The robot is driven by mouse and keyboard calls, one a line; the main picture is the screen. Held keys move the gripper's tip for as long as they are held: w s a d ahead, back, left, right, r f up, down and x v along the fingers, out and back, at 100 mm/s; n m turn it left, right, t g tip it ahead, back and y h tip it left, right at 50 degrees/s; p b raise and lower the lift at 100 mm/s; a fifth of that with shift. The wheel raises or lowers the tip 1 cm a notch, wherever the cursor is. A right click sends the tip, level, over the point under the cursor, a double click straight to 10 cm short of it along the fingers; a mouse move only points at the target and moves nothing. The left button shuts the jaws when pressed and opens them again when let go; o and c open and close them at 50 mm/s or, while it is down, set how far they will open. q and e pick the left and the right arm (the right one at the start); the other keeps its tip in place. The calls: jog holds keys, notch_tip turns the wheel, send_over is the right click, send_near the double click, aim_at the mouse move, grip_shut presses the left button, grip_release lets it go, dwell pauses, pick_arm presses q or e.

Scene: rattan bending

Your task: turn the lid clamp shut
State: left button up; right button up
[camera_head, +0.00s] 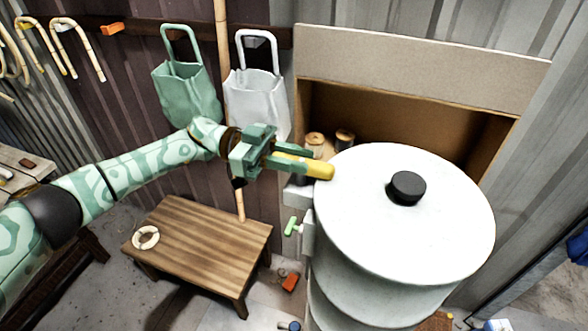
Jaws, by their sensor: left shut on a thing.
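A large white drum (345,275) stands at the right, covered by a round white lid (440,225) with a black knob (406,188). A yellow handle (322,170) lies at the lid's left rim and looks like the lid clamp's lever. My left gripper (308,163) comes in from the left and is shut on this yellow handle. The fingers hide part of the handle, and the clamp's joint is not clear. My right gripper is not in view.
A small green handle (291,227) sticks out from the drum's left side. A low wooden table (205,240) with a pale ring (145,238) stands below my left arm. Green (185,95) and white (255,100) bags hang behind. An open box (420,120) stands behind the drum.

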pick_arm(q)
jog(key=shift+f, duration=0.15)
jog(key=o, duration=1)
jog(key=shift+d, duration=0.15)
jog(key=b+v, duration=0.6)
jog(key=v, duration=1)
jog(key=shift+w, duration=0.15)
